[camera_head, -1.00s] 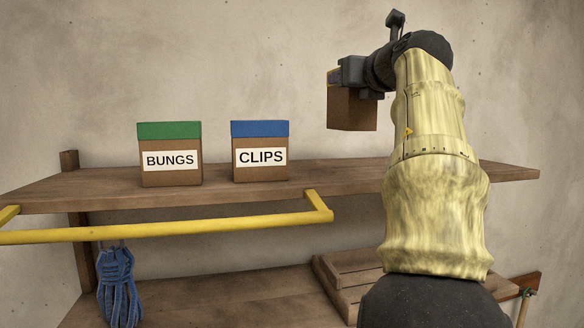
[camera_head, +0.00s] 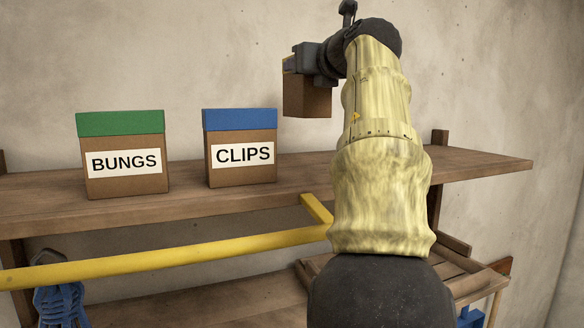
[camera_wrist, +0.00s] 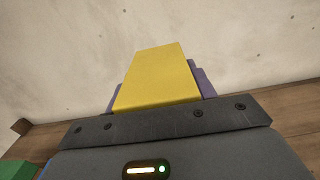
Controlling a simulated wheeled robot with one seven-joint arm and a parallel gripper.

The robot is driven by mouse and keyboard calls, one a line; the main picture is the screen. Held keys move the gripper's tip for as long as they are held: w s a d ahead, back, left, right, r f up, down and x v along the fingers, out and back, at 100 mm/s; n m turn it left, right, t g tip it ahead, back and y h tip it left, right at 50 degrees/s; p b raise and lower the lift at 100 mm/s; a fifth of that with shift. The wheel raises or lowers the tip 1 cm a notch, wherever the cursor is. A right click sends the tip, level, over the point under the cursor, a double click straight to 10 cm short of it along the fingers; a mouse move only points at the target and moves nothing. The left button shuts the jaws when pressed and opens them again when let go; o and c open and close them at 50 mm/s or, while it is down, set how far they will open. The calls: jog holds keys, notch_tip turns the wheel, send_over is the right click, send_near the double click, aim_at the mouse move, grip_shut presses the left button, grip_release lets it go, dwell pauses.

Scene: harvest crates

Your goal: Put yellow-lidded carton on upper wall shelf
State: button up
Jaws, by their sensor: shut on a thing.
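The yellow-lidded carton (camera_head: 308,98) is a brown box held by my gripper (camera_head: 296,66) above the upper wall shelf (camera_head: 478,166). In the head view its lid is mostly hidden by the gripper. In the wrist view its yellow lid (camera_wrist: 158,78) fills the space between the fingers, and my gripper (camera_wrist: 160,88) is shut on it. The carton hangs roughly upright and clear of the shelf board, to the right of and higher than the blue-lidded CLIPS carton (camera_head: 241,171).
The green-lidded BUNGS carton (camera_head: 122,180) stands left of CLIPS on the shelf. A yellow rail (camera_head: 180,257) runs along the shelf's front. A wooden crate (camera_head: 468,283) sits on the lower level. The shelf right of CLIPS looks clear.

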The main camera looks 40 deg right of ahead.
aim_at(308, 117)
jog(key=shift+s+a+f, duration=0.15)
jog(key=shift+s+f, duration=0.05)
jog(key=shift+s, duration=0.2)
notch_tip(308, 117, down, 5)
jog(key=shift+w+f+b, duration=0.1)
jog(key=shift+b, duration=0.65)
jog(key=shift+w+f, duration=0.1)
jog(key=shift+f, duration=0.1)
jog(key=shift+f, duration=0.1)
jog(key=shift+f+b, duration=0.3)
jog(key=shift+f, duration=1.5)
